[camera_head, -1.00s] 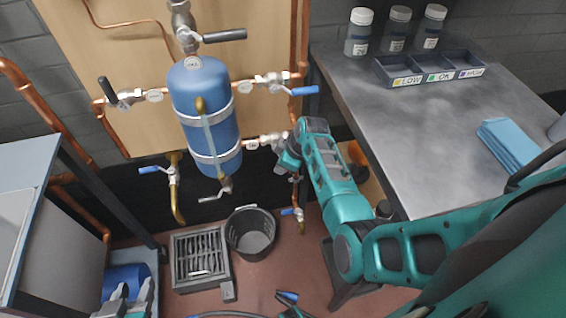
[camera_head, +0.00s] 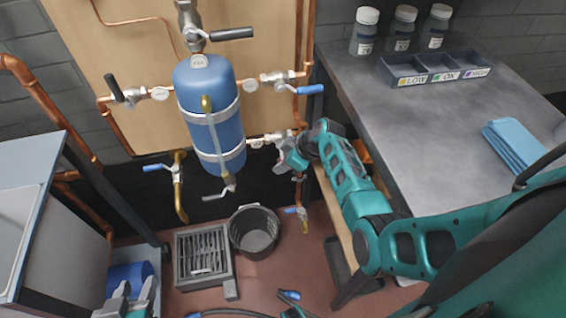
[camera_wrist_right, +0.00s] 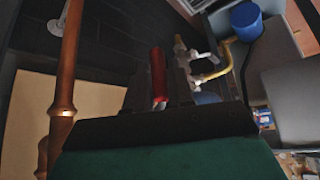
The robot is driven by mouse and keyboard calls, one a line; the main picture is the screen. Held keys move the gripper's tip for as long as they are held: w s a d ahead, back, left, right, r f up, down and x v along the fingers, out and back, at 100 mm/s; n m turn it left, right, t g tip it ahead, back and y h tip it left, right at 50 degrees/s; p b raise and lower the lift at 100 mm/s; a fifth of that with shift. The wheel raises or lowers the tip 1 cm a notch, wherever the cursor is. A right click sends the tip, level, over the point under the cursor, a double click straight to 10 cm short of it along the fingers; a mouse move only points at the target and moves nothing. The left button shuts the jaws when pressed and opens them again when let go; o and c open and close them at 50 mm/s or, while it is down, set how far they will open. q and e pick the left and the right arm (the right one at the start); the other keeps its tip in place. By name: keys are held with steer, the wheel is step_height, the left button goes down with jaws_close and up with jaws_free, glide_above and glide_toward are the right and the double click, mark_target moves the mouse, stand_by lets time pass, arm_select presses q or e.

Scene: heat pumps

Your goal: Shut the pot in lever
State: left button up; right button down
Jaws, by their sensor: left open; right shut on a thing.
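The blue pot (camera_head: 212,112) is strapped upright to the wooden board. A pipe with a valve (camera_head: 270,139) runs from its lower right side to my right gripper (camera_head: 287,161). In the right wrist view, a red lever (camera_wrist_right: 158,72) stands between the fingers of my right gripper (camera_wrist_right: 157,92), which is shut on it. In the head view my gripper hides this lever, so its angle to the pipe is unclear. My left gripper (camera_head: 127,302) is open and empty at the bottom left, far from the pot.
Other levers are a black one (camera_head: 232,33) above the pot and blue ones (camera_head: 310,90) beside it. A black bucket (camera_head: 254,232) and a floor grate (camera_head: 202,255) stand below. A grey bench (camera_head: 420,130) with bottles and a labelled tray is at the right.

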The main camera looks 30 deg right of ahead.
steer(key=c, duration=1.1)
jaws_free()
